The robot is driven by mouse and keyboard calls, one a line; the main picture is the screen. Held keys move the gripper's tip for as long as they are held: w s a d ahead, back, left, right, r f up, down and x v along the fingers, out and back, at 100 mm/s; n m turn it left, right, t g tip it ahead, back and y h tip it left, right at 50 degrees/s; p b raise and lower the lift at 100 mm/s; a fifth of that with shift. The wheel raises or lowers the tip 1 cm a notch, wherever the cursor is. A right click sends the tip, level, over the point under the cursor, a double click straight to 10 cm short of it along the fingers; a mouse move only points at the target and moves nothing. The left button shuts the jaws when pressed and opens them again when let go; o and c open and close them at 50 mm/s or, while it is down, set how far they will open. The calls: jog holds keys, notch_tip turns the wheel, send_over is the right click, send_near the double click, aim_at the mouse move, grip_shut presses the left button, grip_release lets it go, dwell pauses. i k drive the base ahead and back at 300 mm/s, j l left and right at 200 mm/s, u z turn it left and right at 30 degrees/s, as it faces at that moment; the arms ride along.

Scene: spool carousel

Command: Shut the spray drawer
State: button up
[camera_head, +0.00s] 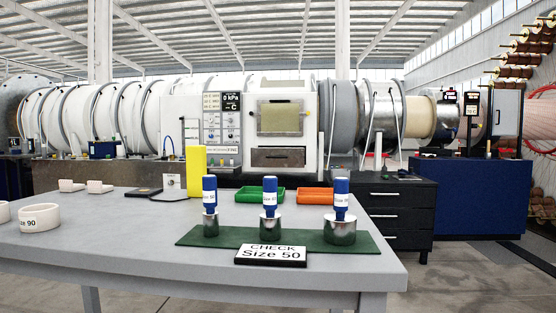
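No drawer in view carries a readable "spray" label. A wide drawer (278,157) with a dark brownish front sits in the white machine, below its tan window. I cannot tell whether it stands slightly out or is flush. A black cabinet (424,217) with several drawers and silver handles stands behind the table's right end. Its drawer fronts look about flush, though its left part is hidden by the table and the items on it. My gripper is not in view.
A grey table (130,240) fills the foreground. It bears a green mat (240,236) with 3 blue-handled metal plugs, a "CHECK Size 50" sign (271,255), a yellow block (196,172), green (245,196) and orange trays (314,194), and white rings (41,217). Floor shows at right.

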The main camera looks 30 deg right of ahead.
aim_at(259, 158)
jog(key=z, duration=0.95)
jog(key=l+z, duration=0.3)
jog(key=l, duration=0.15)
jog(key=i+l+z, duration=0.1)
jog(key=l+z, duration=0.15)
jog(key=l, duration=0.15)
jog(key=i+l+z, duration=0.15)
jog(key=l+z, duration=0.15)
jog(key=i+l+u, duration=0.3)
jog(key=i+l, duration=0.55)
jog(key=i+u, duration=0.2)
jog(key=i, duration=0.75)
jog(key=i+l+u, duration=0.1)
jog(key=i+u, duration=0.15)
jog(key=i, duration=0.7)
jog(key=i+j+u, duration=0.1)
jog(key=i+u, duration=0.3)
jog(key=i, duration=0.25)
jog(key=i+l+u, duration=0.1)
jog(key=i+u, duration=0.3)
jog(key=i, duration=0.2)
jog(key=i+l+u, duration=0.4)
jog(key=i, duration=0.25)
jog(key=i+j+u, duration=0.15)
jog(key=i, duration=0.35)
jog(key=i+j+u, duration=0.15)
jog(key=i, duration=0.4)
